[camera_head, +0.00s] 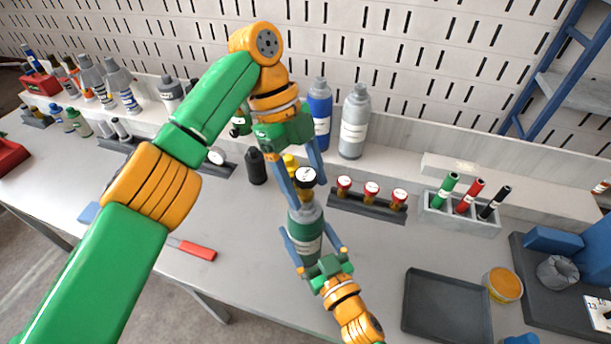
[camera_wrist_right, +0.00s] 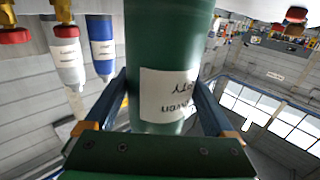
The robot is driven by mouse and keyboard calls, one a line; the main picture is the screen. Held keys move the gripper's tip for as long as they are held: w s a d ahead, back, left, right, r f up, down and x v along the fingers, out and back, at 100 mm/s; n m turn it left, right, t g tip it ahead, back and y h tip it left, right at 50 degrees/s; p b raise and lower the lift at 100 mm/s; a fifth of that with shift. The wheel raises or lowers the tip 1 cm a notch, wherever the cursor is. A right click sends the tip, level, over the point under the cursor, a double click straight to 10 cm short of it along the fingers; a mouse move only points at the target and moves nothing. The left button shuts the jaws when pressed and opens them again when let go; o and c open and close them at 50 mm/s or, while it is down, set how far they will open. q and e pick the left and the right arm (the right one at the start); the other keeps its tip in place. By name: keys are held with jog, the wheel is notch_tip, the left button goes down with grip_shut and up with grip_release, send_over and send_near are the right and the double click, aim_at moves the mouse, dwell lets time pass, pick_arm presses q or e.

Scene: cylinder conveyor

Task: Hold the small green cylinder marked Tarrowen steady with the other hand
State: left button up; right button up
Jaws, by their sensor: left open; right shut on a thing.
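The cylinder's base is hidden behind my right gripper.
A rack with several red-capped fittings (camera_head: 369,206) and a holder with coloured tubes (camera_head: 459,216) lie to the right. Blue (camera_head: 320,112) and grey (camera_head: 355,122) bottles stand behind. A dark bottle (camera_head: 255,167) is close to the left. An empty dark tray (camera_head: 446,306) lies front right.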

pick_arm(q)
jog(key=shift+f, duration=0.1)
jog(key=shift+f, duration=0.2)
grip_shut()
dwell(0.7)
dwell(1.3)
